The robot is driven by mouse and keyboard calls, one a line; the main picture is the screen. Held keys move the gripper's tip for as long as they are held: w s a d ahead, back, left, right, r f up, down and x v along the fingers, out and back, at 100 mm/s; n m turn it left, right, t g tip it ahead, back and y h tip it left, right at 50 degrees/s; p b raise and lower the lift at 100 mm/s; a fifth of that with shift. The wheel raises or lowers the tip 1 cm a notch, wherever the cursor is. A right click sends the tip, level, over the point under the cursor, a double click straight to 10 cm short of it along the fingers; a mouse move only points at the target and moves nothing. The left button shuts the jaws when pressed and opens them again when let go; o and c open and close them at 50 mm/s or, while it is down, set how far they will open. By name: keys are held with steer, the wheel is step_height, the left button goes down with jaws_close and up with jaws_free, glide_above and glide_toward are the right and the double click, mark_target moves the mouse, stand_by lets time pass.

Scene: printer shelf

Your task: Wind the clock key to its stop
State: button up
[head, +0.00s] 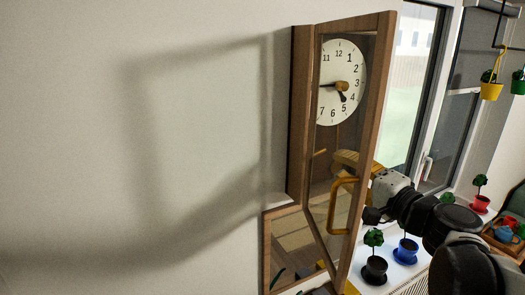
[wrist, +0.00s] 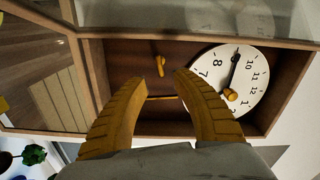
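The clock has a round white face (head: 351,66) inside a wooden case (head: 300,110). A short gold knob (head: 341,86) stands out at the face's centre and also shows in the wrist view (wrist: 230,94). A small gold key-like piece (wrist: 160,66) is at the dark back panel, apart from the face; a gold piece (head: 320,153) also shows below the face in the head view. I cannot tell which is the clock key. My gripper (wrist: 158,78) is open and empty, its yellow fingers reaching into the case with the gold piece beyond the gap between the tips.
The glazed door (head: 372,95) stands open, with a yellow handle (head: 340,205), close beside my gripper. A thin rod (wrist: 162,97) runs from the face. A window, potted plants (head: 375,266) and hanging pots (head: 491,88) are at the right. Bare wall is left.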

steer(key=x, duration=0.8)
steer(key=shift+p, duration=0.4)
jaws_close()
